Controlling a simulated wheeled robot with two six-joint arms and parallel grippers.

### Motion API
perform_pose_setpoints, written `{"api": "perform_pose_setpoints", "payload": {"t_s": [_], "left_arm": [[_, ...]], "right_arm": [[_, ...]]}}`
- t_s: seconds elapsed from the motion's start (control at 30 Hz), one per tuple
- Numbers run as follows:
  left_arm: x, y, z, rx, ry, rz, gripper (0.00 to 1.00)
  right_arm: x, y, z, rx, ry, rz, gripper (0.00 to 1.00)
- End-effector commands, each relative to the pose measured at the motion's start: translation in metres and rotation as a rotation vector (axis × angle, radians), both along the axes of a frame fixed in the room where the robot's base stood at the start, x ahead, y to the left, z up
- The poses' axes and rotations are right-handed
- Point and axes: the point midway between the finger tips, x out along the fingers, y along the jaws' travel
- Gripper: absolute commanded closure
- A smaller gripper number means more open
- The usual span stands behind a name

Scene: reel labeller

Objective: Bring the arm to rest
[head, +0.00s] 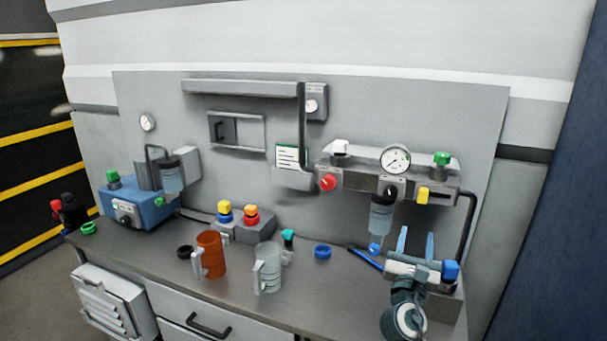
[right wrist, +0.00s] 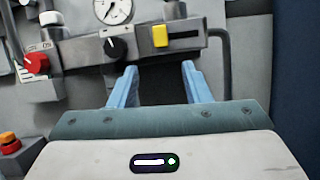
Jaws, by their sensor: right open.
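My right gripper (head: 416,244) is at the right end of the bench, its two blue fingers pointing up and toward the wall panel. The fingers are apart with nothing between them. In the right wrist view my right gripper (right wrist: 160,85) also shows open and empty, below the grey valve unit (right wrist: 115,48) with its gauge, black knob and yellow switch. It looks apart from the unit. My left gripper is not in either view.
An orange mug (head: 211,255) and a clear mug (head: 268,268) stand on the bench (head: 310,295). A blue ring (head: 322,252) and a blue pen (head: 368,260) lie left of my right gripper. A blue box (head: 139,205) stands at the left.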

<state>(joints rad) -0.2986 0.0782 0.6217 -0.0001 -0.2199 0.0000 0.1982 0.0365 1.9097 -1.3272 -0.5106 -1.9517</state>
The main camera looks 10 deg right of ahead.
Motion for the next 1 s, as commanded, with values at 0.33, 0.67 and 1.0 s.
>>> {"api": "perform_pose_setpoints", "payload": {"t_s": [0.33, 0.67, 1.0], "left_arm": [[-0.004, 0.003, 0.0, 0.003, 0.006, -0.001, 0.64], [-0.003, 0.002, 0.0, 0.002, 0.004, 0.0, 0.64], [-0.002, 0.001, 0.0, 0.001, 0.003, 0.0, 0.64]], "right_arm": [[-0.108, -0.029, -0.133, 1.088, -0.161, 0.01, 0.56], [-0.249, 0.009, -0.242, 2.07, -0.375, -0.422, 0.56], [-0.341, 0.053, -0.27, 2.407, -0.517, -0.897, 0.56]]}}
